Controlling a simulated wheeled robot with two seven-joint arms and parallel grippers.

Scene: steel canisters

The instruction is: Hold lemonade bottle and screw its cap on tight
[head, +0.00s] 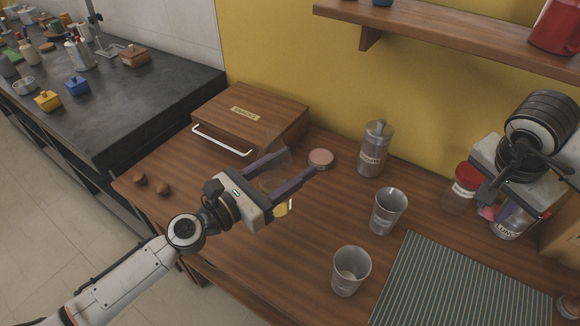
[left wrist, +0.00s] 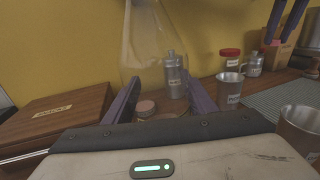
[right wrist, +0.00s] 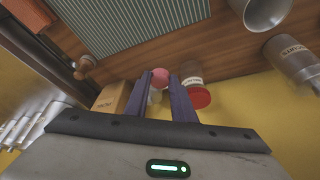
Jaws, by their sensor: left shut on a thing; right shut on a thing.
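The lemonade bottle (head: 282,208) is clear, with a yellow patch low down. My left gripper (head: 290,160) is shut around it above the table. In the left wrist view its clear, see-through body (left wrist: 152,40) rises between the fingers, and its mouth is hard to make out. My right gripper (head: 500,218) is at the far right, shut on a small pink cap (head: 487,212). In the right wrist view the cap (right wrist: 160,77) sits between the fingertips. Bottle and cap are well apart.
A wooden bin (head: 240,112) stands behind my left gripper, with a round pinkish tin (head: 321,159) beside it. A steel canister (head: 374,153), two steel cups (head: 387,212) and a red-lidded jar (head: 461,188) stand between the grippers. A striped mat (head: 465,285) lies in front.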

